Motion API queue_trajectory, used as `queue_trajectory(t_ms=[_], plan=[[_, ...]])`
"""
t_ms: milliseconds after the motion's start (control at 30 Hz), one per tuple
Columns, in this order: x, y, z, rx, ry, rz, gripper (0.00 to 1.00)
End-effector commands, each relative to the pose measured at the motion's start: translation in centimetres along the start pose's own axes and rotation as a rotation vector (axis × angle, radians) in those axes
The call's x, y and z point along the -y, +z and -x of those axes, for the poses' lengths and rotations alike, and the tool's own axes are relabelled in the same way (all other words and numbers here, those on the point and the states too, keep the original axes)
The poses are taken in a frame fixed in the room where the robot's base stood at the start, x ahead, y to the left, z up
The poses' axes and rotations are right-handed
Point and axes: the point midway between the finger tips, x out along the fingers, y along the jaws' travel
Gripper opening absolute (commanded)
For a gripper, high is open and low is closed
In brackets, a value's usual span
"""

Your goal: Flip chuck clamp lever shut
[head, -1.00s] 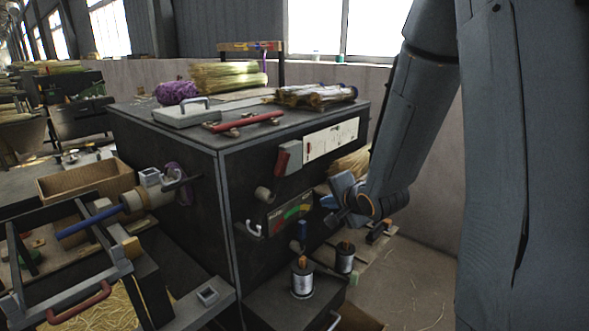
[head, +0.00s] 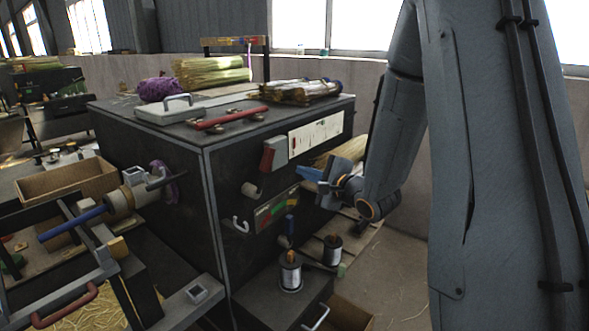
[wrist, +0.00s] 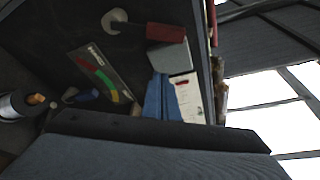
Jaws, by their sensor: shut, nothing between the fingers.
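The chuck (head: 128,198) sticks out from the left face of the dark machine and holds a blue handle (head: 75,223). A dark lever-like bar (head: 163,181) stands out beside it, near purple cord; I cannot tell for sure that it is the clamp lever. My gripper (head: 306,173) is in front of the machine's right-hand face, well to the right of the chuck. Its blue fingers (wrist: 161,97) are shut and empty, and in the wrist view they point toward a grey box with a red part. The chuck is not visible in the wrist view.
The right-hand face carries a grey box with a red part (head: 268,158), a round knob (head: 250,189), a coloured gauge (head: 276,209) and a hook (head: 240,225). Wire spools (head: 290,272) stand below. A wooden box (head: 66,180) lies behind the chuck.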

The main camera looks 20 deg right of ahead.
Motion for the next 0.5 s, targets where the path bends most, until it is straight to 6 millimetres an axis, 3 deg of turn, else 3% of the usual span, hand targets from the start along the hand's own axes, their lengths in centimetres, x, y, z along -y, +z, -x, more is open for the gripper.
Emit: queue_trajectory(t_ms=[500], plan=[[0.0,0.2,-9.1,0.002,0.002,0.001,0.0]])
